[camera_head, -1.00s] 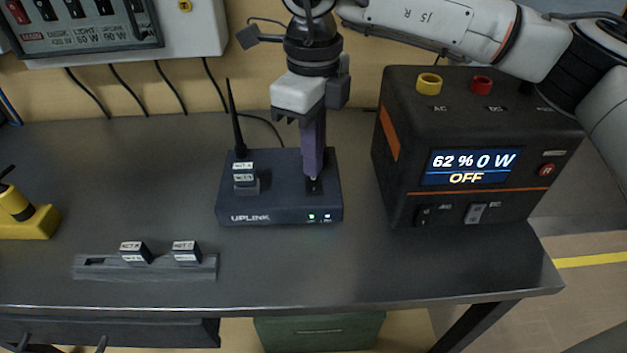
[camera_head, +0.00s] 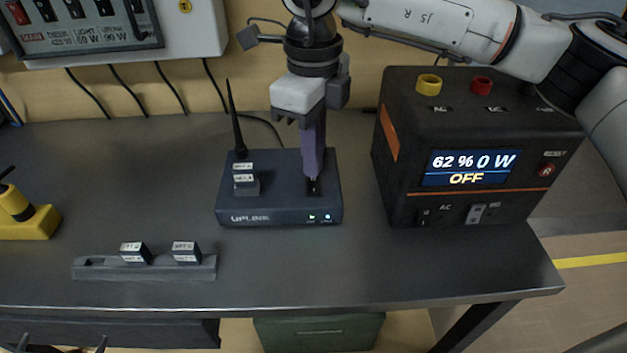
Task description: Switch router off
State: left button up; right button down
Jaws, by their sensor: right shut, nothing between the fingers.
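The router (camera_head: 279,217) is a dark box marked UPLINK on the metal table, with an antenna at its back left. Two small lights glow at the right of its front face. A small dark switch (camera_head: 314,189) sits on its top at the right. My right gripper (camera_head: 313,177) points down, its purple fingers shut and empty, with the tips at the switch. The fingers hide part of the switch, so I cannot tell its position or whether they touch. Labelled blocks (camera_head: 245,181) stand on the router's left side. My left gripper is not clearly visible.
A black power station (camera_head: 480,140) reading 62 %, 0 W, OFF stands right of the router. A grey rack (camera_head: 102,269) with two labelled blocks lies front left. A yellow object (camera_head: 28,222) is at the far left. The table between is clear.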

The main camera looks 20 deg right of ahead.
jog(key=shift+f+b, duration=0.65)
jog(key=shift+f, duration=0.2)
dwell(0.8)
jog(key=shift+r, duration=0.15)
notch_tip(320, 180, up, 7)
jog(key=p, duration=0.4)
jog(key=shift+p, duration=0.4)
